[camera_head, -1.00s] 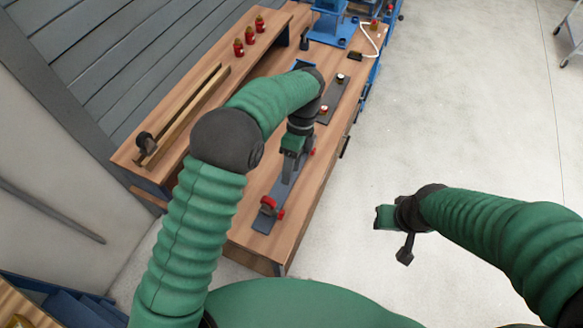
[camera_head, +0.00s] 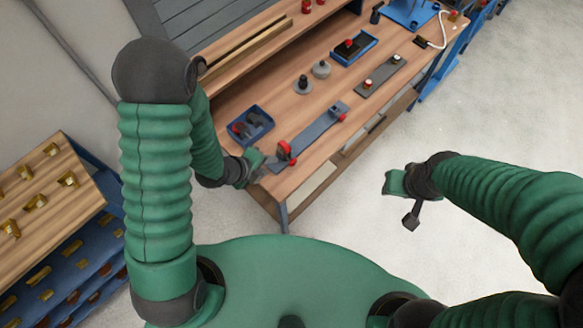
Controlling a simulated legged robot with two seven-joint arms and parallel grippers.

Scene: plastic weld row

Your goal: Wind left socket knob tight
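A long grey bar fixture (camera_head: 318,131) lies on the wooden bench, with a red knob at each end. The left red knob (camera_head: 284,149) stands at the near left end; the right red knob (camera_head: 339,114) is at the far end. My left gripper (camera_head: 264,163) is just left of the left knob, very close to it. Whether it touches the knob cannot be told, and its fingers are too small to read. My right gripper (camera_head: 391,183) hangs over the floor, right of the bench, away from the fixture; its finger opening is unclear.
A blue tray (camera_head: 250,124) with dark and red parts sits behind the left knob. Grey round parts (camera_head: 303,86), another blue tray (camera_head: 354,48) and a dark plate (camera_head: 380,76) lie farther back. A rack of brass parts (camera_head: 38,199) stands left. Floor on the right is clear.

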